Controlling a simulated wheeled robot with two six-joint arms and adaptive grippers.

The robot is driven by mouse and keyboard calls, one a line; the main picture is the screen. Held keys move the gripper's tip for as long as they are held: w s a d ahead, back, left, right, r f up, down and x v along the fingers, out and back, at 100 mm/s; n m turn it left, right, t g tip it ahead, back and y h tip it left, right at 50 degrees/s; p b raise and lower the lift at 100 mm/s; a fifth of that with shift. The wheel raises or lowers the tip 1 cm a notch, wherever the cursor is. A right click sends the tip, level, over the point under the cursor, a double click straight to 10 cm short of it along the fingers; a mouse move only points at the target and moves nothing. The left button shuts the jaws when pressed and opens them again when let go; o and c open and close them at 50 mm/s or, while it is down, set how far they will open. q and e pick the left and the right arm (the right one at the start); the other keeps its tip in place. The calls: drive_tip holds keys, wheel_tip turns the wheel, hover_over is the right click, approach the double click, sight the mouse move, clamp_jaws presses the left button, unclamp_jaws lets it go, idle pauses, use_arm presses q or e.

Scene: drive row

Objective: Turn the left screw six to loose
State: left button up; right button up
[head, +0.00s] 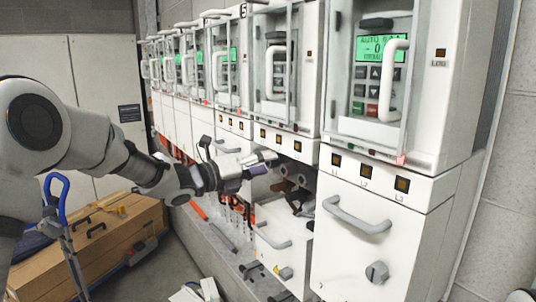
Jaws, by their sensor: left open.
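My left gripper (262,163) reaches in from the left, with its fingers open. It is in front of an open lower bay (290,180) in the drive row, below a row of small amber-centred squares. Dark and brownish fittings (297,196) show inside the bay, just right of and below the fingers. I cannot make out a screw marked six; any screws in the bay are too small or hidden by the gripper. I cannot tell whether the fingers touch anything. My right gripper is not in view.
A white drive cabinet (365,240) with a grey handle and knob stands at right. A lower front with a handle (272,238) sits below the bay. Upper doors have white handles (392,80).

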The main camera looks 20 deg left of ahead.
use_arm(q)
drive_tip(key=shift+x, duration=0.9)
drive_tip(key=shift+f, duration=0.15)
drive_tip(key=shift+s+a, duration=0.15)
drive_tip(key=shift+s, duration=0.05)
clamp_jaws()
